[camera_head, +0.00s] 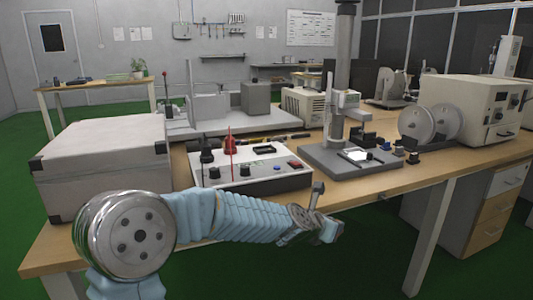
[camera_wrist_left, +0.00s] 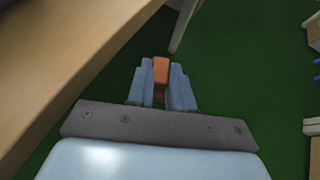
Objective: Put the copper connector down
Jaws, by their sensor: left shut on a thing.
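The copper connector (camera_wrist_left: 161,72) is an orange-brown block in the left wrist view. It sits between the two blue-grey fingers of my left gripper (camera_wrist_left: 161,85), which is shut on it. Below it in that view is green floor, with the table edge to the left. In the head view my left gripper (camera_head: 326,229) is at the front edge of the wooden table (camera_head: 375,192), in front of the control box. I cannot make out the connector there. My right gripper is in neither view.
A white control box (camera_head: 250,178) with knobs and probes stands behind my left arm. A grey case (camera_head: 105,160) is at the left. A test stand (camera_head: 350,165) with a flat base is right of the control box. Bare tabletop shows along the front right.

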